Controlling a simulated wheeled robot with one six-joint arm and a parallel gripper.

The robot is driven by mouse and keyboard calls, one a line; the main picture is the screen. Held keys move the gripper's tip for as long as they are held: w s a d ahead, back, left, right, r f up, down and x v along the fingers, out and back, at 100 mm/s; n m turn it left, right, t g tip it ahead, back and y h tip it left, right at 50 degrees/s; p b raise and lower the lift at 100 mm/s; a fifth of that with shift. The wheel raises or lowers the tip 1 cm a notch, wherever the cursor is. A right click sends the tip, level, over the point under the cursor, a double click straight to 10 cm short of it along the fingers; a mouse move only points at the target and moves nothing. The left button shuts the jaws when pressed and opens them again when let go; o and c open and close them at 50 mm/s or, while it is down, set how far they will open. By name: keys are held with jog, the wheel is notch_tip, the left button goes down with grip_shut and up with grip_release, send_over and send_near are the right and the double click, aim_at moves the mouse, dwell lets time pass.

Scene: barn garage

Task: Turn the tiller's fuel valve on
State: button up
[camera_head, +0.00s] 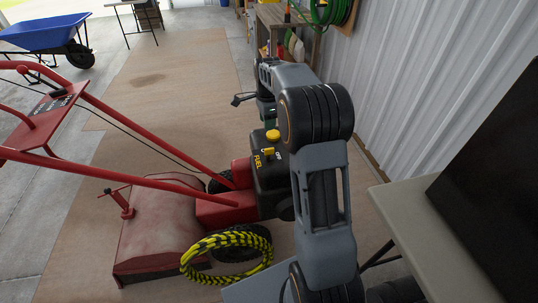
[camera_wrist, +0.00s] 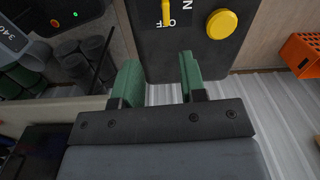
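The red tiller (camera_head: 165,225) stands on the floor with its black fuel tank (camera_head: 268,178) close to my arm. The tank bears a yellow FUEL label, a round yellow cap (camera_head: 272,134) and a small yellow valve lever (camera_head: 268,151) beside the word OFF. In the wrist view the lever (camera_wrist: 166,12) is cut off by the top edge, with OFF beside its visible end and the cap (camera_wrist: 221,23) to its right. My gripper (camera_wrist: 159,78) is open and empty, its green fingers apart and short of the lever. In the head view my arm partly hides the gripper (camera_head: 270,118).
A table (camera_head: 430,235) with a dark panel stands at right, near the corrugated wall (camera_head: 425,80). A wooden shelf (camera_head: 272,15) is behind. An orange crate (camera_wrist: 302,52) shows in the wrist view.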

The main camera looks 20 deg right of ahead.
aim_at(269, 149)
jog(key=shift+m, duration=0.5)
jog(key=f, duration=0.5)
jog(key=f+b, duration=0.1)
jog(key=f, duration=0.4)
jog(key=w+d+f, duration=0.1)
jog(key=f, duration=0.4)
jog(key=shift+f+b, duration=0.2)
jog(key=shift+b, duration=0.15)
grip_shut()
